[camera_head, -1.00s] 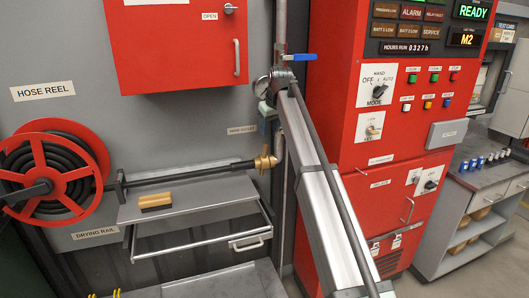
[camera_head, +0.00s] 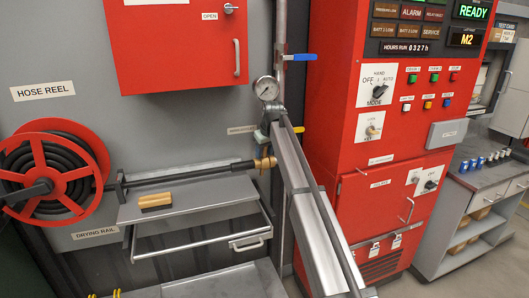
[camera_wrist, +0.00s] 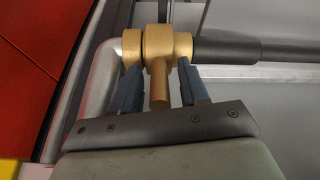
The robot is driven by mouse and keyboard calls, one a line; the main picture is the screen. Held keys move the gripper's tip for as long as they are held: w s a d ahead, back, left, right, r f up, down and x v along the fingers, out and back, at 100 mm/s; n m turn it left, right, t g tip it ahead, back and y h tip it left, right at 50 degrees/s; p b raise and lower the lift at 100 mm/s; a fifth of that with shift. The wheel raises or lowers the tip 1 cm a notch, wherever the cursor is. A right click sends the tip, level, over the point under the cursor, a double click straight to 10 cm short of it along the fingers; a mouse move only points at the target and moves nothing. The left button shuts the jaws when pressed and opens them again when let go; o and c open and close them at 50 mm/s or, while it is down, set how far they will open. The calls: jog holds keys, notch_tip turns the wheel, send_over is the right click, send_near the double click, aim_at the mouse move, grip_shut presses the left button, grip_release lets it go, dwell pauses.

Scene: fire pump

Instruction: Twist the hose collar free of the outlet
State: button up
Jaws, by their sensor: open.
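The brass hose collar (camera_head: 265,163) sits at the right end of the black hose, by the outlet pipe. In the wrist view the collar (camera_wrist: 166,46) fills the top middle, with a brass lug (camera_wrist: 159,85) pointing down toward my palm. My gripper (camera_wrist: 158,66) is open, with one blue finger on each side of the lug. The fingertips reach up to the collar's lower edge; I cannot tell whether they touch it. In the head view my gripper (camera_head: 262,139) is just above the collar, partly hidden by my arm.
The black hose (camera_head: 190,171) runs left to the red reel (camera_head: 90,150). Below it is a grey shelf (camera_head: 190,201) with a wooden-backed brush (camera_head: 156,201). A pressure gauge (camera_head: 267,88) and blue lever (camera_head: 300,57) are above. The red control cabinet (camera_head: 345,150) stands right.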

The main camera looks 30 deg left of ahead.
grip_shut()
dwell(0.5)
jog(key=shift+f, duration=0.1)
